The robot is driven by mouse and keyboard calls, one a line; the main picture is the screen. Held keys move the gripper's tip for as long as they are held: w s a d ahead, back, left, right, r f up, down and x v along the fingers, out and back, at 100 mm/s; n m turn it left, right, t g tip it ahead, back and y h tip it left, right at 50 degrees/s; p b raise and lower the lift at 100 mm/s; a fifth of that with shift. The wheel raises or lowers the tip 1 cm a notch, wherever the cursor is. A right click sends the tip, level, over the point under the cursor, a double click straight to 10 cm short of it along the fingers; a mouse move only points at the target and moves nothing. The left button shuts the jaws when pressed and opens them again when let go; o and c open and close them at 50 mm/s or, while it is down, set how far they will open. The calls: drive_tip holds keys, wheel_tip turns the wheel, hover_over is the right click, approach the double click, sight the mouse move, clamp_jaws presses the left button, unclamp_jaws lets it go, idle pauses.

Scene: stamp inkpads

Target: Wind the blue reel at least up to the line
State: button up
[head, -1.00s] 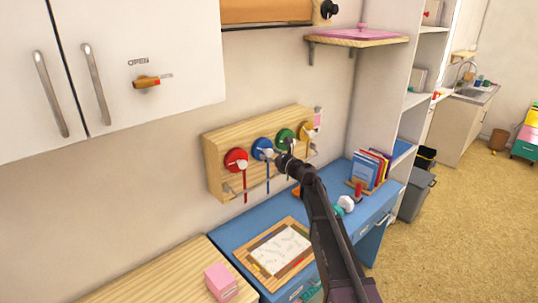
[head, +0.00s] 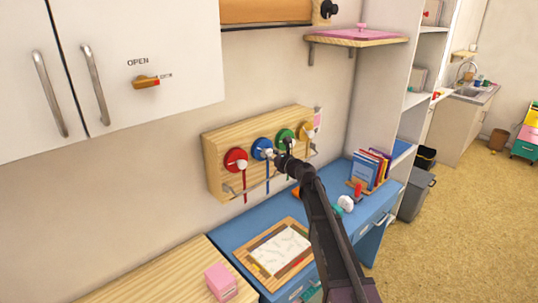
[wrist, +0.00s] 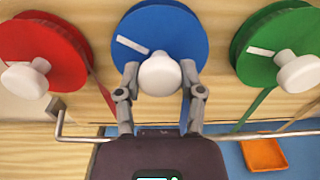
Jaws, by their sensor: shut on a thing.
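The blue reel (head: 261,147) is mounted on a wooden board (head: 215,165), between the red and green reels. In the wrist view the blue reel (wrist: 150,30) has a short white mark on its face and a white round knob (wrist: 160,75) near its lower edge. My gripper (wrist: 160,78) is shut on this knob, one finger on each side. In the head view my gripper (head: 275,157) reaches the blue reel from the right. A blue ribbon (head: 268,180) hangs below the reel; its lower end is hard to make out.
The red reel (wrist: 45,45) and green reel (wrist: 275,45), each with a white knob, flank the blue one closely. A yellow reel (head: 306,131) is at the board's right end. A metal rod (wrist: 75,137) runs below the reels. The blue desk (head: 228,232) stands underneath.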

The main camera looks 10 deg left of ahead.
drive_tip(key=shift+n, duration=0.3)
drive_tip(key=n, duration=0.5)
drive_tip(key=shift+w, duration=0.1)
drive_tip(key=n, duration=0.6)
drive_tip(key=shift+r, duration=0.1)
drive_tip(key=n, duration=0.6)
drive_tip(key=shift+n, duration=0.3)
drive_tip(key=n, duration=0.5)
drive_tip(key=shift+n, duration=0.3)
drive_tip(key=o, duration=1.2)
